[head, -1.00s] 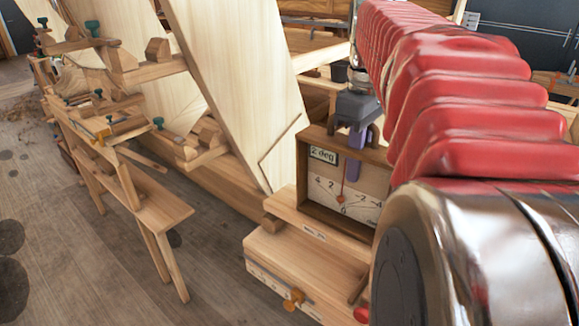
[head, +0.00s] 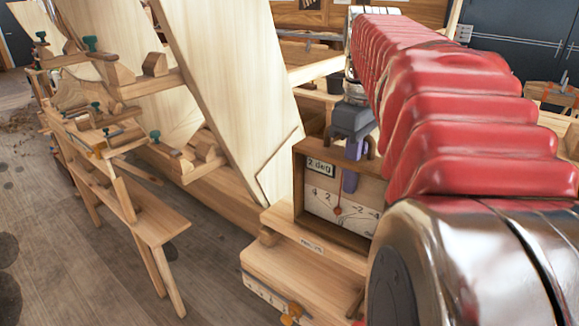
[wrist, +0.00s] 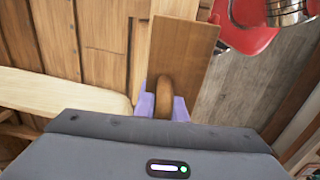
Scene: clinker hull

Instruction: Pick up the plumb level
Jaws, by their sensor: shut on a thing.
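The plumb level is a wooden box (head: 300,190) with a pale dial face, a small red bob and a "2 deg" label, seen in the head view right of centre. It stands upright at a wooden block (head: 312,262); I cannot tell whether it touches it or hangs just above. My gripper (head: 353,148) has its purple fingers shut on the handle on top of the level. In the wrist view the fingers (wrist: 164,105) are on either side of the round wooden handle, above the level's top (wrist: 182,50). My red-sleeved arm hides the level's right side.
A leaning pale hull plank (head: 225,85) rises just left of the level. A wooden bench (head: 150,220) with clamps stands at left. An orange-brown knob (head: 291,313) sits on the block's front. Bare floor (head: 50,250) lies at lower left.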

